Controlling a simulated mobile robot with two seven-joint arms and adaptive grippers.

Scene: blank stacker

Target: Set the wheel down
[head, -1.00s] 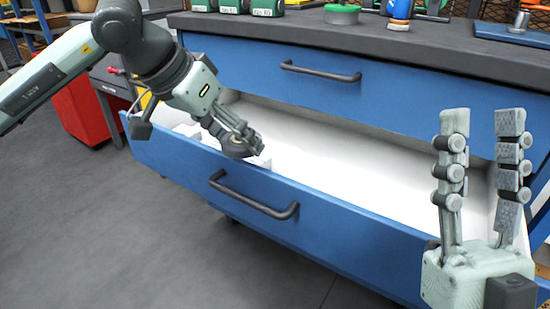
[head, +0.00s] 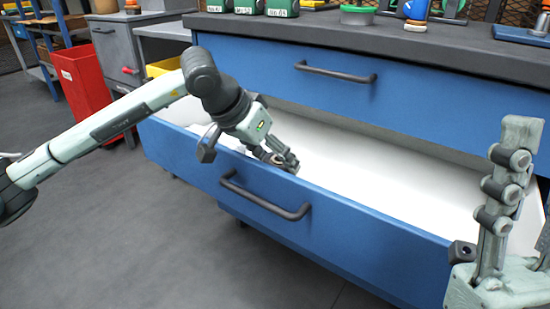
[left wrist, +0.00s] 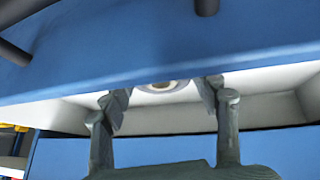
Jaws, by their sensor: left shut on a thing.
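My left gripper (head: 283,160) reaches over the front wall of the open blue drawer (head: 225,163), with its fingers inside, above the white floor. It is shut on the wheel, which is mostly hidden by the fingers in the head view. In the left wrist view the wheel (left wrist: 163,86) shows as a pale grey ring with a brownish centre between the two fingertips (left wrist: 163,97). I cannot tell whether it touches the drawer floor. My right gripper (head: 510,190) stands upright at the right edge, empty; one finger shows clearly and the other is largely out of frame.
A closed upper drawer (head: 330,85) overhangs the back of the open one. The dark worktop (head: 350,35) carries green boxes (head: 282,8) and several other items. The white drawer floor (head: 390,175) is clear right of my left gripper. A red bin (head: 85,85) stands at the left.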

